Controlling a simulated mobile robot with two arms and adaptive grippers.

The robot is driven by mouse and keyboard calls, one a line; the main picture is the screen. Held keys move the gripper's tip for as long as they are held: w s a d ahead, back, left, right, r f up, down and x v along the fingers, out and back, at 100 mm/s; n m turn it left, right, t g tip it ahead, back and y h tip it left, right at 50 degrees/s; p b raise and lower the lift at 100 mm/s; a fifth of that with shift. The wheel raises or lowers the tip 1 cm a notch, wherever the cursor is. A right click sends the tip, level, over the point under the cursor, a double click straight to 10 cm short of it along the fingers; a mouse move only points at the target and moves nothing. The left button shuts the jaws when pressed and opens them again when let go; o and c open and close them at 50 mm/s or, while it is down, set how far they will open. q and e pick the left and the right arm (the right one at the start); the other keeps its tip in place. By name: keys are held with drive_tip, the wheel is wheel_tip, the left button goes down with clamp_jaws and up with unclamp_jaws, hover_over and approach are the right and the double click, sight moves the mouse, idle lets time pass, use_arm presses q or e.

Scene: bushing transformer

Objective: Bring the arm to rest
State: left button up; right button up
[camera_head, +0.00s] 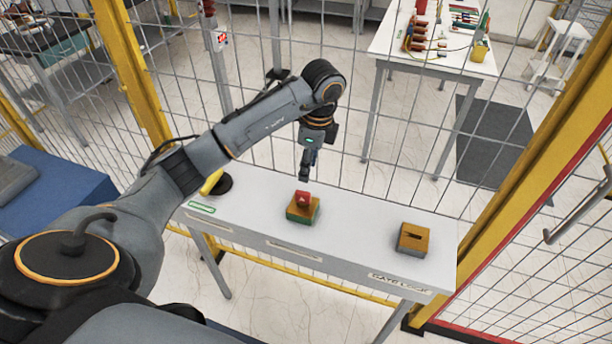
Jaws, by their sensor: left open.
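My left arm reaches in from the left, over the back of the white table (350,222). Its gripper (306,172) points down above the table, behind a red block, and seems to hold nothing; its fingers are small and partly hidden in this view. My right gripper is not in view.
An orange-topped grey block with a dark slot (413,239) stands at the table's right. A yellow object (211,182) with a black round part lies at the left end. A wire fence with yellow posts (133,70) runs close behind the table. The tabletop between the blocks is clear.

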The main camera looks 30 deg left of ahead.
use_arm(q)
drive_tip(key=shift+r, duration=0.4)
